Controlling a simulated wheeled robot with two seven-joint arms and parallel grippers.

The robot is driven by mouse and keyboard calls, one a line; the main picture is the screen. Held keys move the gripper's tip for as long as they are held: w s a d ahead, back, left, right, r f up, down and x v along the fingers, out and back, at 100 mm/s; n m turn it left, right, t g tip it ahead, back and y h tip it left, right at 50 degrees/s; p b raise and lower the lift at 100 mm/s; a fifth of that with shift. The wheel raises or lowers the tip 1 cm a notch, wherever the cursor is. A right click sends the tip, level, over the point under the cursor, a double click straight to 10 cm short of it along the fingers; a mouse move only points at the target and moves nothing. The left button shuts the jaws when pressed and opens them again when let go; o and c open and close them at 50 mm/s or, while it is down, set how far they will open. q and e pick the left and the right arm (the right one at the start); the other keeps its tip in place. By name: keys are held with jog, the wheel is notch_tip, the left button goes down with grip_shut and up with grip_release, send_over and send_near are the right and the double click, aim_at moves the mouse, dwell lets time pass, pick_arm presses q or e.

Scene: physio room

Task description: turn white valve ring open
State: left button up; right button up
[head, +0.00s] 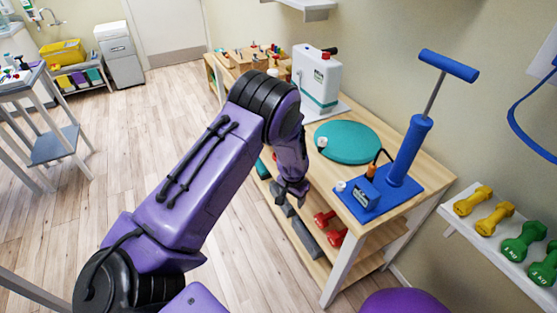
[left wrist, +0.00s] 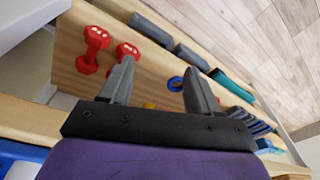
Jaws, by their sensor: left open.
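A blue hand pump (head: 408,150) stands on its blue base at the front right of the wooden bench (head: 425,182). A small white round part (head: 340,186) shows at the left of the pump's blue box (head: 364,195), and another small white part (head: 322,142) lies at the left edge of a teal disc (head: 348,142). I cannot tell which is the valve ring. My left gripper (head: 296,188) hangs beside the bench's front edge, left of the pump. In the left wrist view the gripper (left wrist: 160,82) is open and empty, facing the lower shelf.
A white machine (head: 316,80) stands behind the disc. Yellow dumbbells (head: 473,200) sit on a white rack at right.

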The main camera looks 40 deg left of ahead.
pick_arm(q)
jog(key=s+d+f+n+b, duration=0.1)
jog(key=s+f+b, duration=0.1)
jog(key=s+f, duration=0.6)
jog(key=shift+f+n+t+y, duration=0.15)
jog(key=shift+n+t+y, duration=0.15)
jog(key=shift+n, duration=0.1)
jog(key=shift+d, duration=0.1)
jog(key=shift+c, duration=0.2)
